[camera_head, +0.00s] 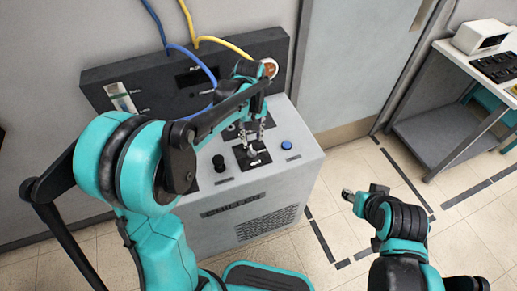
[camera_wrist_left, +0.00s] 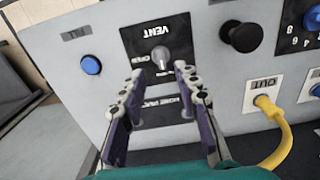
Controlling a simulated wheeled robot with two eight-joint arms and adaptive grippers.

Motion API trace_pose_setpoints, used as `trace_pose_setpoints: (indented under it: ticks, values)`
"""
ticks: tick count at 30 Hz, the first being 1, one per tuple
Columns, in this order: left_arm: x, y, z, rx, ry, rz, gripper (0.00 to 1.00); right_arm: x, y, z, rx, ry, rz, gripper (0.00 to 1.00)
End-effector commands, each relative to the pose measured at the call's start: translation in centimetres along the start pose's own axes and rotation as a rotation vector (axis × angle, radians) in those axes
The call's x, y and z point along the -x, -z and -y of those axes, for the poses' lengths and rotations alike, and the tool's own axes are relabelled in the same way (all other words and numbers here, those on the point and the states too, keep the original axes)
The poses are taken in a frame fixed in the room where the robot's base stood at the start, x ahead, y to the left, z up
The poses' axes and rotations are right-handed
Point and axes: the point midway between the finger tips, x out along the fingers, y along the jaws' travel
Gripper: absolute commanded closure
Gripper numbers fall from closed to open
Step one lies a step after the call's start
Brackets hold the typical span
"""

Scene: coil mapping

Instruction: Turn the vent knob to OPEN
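The vent knob (camera_wrist_left: 158,57) is a small grey knob on a black plate (camera_wrist_left: 131,38) that reads VENT upside down in the left wrist view. A small label that looks like OPEN is left of the knob there; the knob's pointing is too small to read surely. My left gripper (camera_wrist_left: 160,82) is open, its two fingertips apart on either side of the knob's near end, with nothing held. In the head view my left gripper (camera_head: 252,140) points down at the console top, and its fingers partly hide the knob. My right gripper (camera_head: 350,195) is low over the floor, away from the console.
The grey console (camera_head: 275,190) has a blue button (camera_head: 287,145) and a black knob (camera_head: 219,163) near the vent plate. A dark upright panel (camera_head: 150,90) with blue and yellow cables stands behind. A yellow plug (camera_wrist_left: 266,103) is in a socket. A side table (camera_head: 470,60) stands right.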

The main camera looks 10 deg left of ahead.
Motion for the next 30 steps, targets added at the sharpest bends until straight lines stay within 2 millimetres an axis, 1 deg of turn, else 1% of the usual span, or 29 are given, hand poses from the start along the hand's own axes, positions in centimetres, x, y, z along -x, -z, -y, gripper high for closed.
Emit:
trace_pose_setpoints:
  ticks: [6,9,12,16,24,25,26,27,28,30]
  values:
    - [-3.7,0.0,0.0,-0.001,0.0,-0.001,0.68,-1.4,-1.0,0.0,0.0,0.0,0.0,0.53]
    - [-5.3,0.0,0.0,-0.001,-0.001,-0.001,0.68,-1.9,-1.4,0.0,0.0,0.0,0.0,0.53]
    - [-6.5,0.0,0.0,-0.001,-0.001,-0.001,0.68,-2.3,-1.6,0.0,0.0,0.0,0.0,0.53]
    - [-7.2,0.0,0.0,-0.002,-0.001,-0.001,0.68,-2.5,-1.8,0.0,0.0,0.0,0.0,0.53]
    - [-7.3,0.0,0.0,-0.002,-0.001,-0.001,0.68,-2.4,-1.7,0.0,0.0,0.0,0.0,0.53]
    - [-7.3,0.0,0.0,-0.002,-0.001,-0.001,0.73,-2.4,-1.7,0.0,0.0,0.0,0.0,0.53]
    - [-7.3,0.0,0.0,-0.002,-0.001,-0.001,0.81,-2.4,-1.7,0.0,0.0,0.0,0.0,0.53]
    - [-7.3,0.0,0.0,-0.002,-0.001,-0.001,0.92,-2.4,-1.7,0.0,0.0,0.0,0.0,0.53]
    - [-7.3,0.0,0.0,-0.002,-0.001,-0.001,1.0,-2.4,-1.7,0.0,0.0,0.0,0.0,0.53]
    - [-7.3,0.0,0.0,-0.002,-0.001,-0.001,1.0,-2.4,-1.7,0.0,0.0,0.0,0.0,0.53]
